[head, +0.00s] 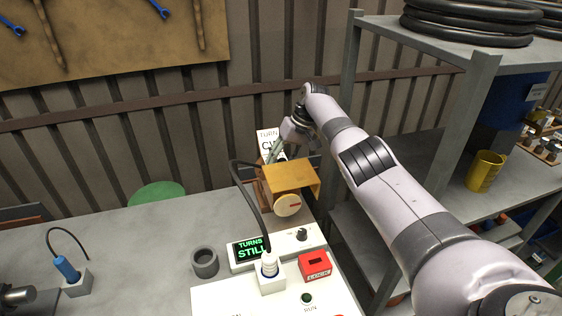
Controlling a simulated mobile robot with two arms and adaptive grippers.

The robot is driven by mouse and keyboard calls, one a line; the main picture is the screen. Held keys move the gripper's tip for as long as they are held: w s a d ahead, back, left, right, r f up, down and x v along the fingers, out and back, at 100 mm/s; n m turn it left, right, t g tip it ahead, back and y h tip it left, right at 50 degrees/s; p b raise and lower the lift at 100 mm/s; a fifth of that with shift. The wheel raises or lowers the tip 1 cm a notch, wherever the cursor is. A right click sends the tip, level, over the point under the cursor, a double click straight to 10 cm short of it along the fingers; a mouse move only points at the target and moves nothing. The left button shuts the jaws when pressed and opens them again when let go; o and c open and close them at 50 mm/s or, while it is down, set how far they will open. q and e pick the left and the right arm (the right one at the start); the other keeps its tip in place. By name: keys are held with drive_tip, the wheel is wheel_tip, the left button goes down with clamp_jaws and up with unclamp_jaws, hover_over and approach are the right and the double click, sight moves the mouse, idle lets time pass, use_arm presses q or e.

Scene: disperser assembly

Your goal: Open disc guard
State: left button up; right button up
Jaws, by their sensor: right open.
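A yellow box-shaped cover (290,175), which looks like the disc guard, sits at the back right of the workbench, with a pale round knob bearing a red mark (288,205) at its front. My right arm reaches in from the right, over the cover's right side. My right gripper (276,150) is open behind the cover, in front of a white sign. The cover and arm hide part of it, and I cannot tell whether it touches the cover. My left gripper is not in view.
A display reading "TURNS STILL" (250,248), a black cable (250,200), a red lock block (316,266) and a grey ring (205,261) are near the cover. A grey shelf (480,75) stands at right. The bench's left middle is clear.

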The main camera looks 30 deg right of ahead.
drive_tip(key=shift+r, duration=0.1)
drive_tip(key=v, duration=1.2)
